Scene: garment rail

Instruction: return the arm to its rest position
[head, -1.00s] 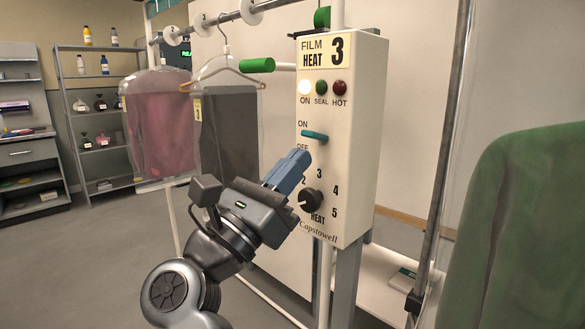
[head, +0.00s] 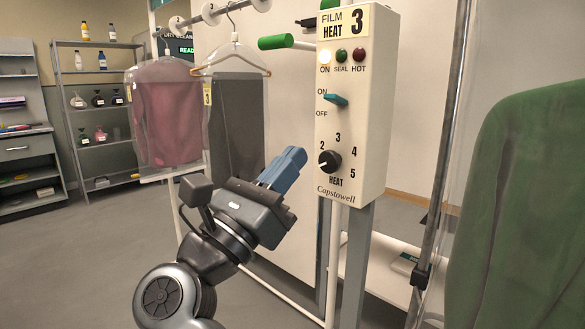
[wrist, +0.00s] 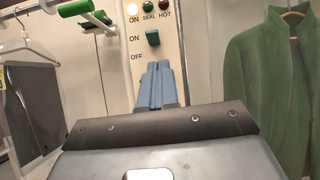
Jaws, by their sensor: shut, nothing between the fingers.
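My gripper (head: 292,160) is shut and empty, its blue fingers together and pointing up and right in the head view. It stands in front of and to the left of the white control box (head: 372,60), apart from it as far as I can tell. In the wrist view the blue fingers (wrist: 157,72) point at the box, below its teal switch (wrist: 152,37). The box reads "FILM HEAT 3". Its ON lamp (head: 326,56) is lit; the SEAL and HOT lamps are dark. The black heat knob (head: 330,160) is to the right of my fingertips.
A green coat (head: 530,200) hangs close on the right. Bagged garments, one pink (head: 168,110) and one dark (head: 238,120), hang from the rail at left. A green-ended bar (head: 276,42) juts out beside the box. Open floor (head: 80,260) lies at lower left.

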